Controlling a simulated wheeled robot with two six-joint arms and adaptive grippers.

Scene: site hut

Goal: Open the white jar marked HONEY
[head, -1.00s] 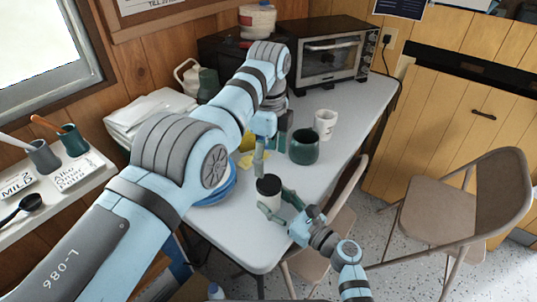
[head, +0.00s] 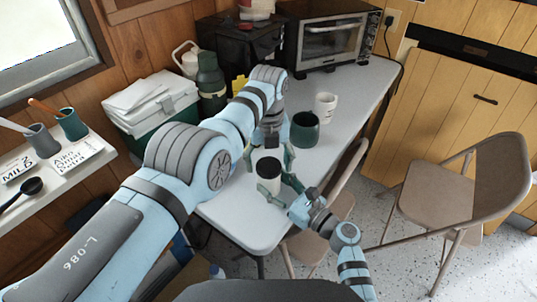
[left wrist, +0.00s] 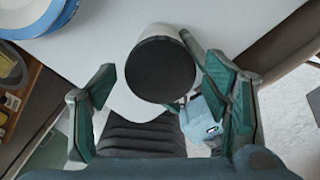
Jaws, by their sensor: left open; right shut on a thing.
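A white jar (head: 268,186) with a black lid (head: 268,168) is upright at the table's near edge; no lettering shows on the side in view. My right gripper (head: 277,190) is shut on the jar's body from the near side. My left gripper (head: 272,152) is over the jar, open. Its fingers (left wrist: 163,82) stand on either side of the lid in the left wrist view, with a gap showing at the left finger.
A dark green mug (head: 305,129) and a white mug (head: 326,106) stand behind the jar. A toaster oven (head: 330,38) and a green flask (head: 210,82) are farther back. Blue-rimmed plates (left wrist: 38,18) lie beside the jar. A folding chair (head: 470,190) stands right of the table.

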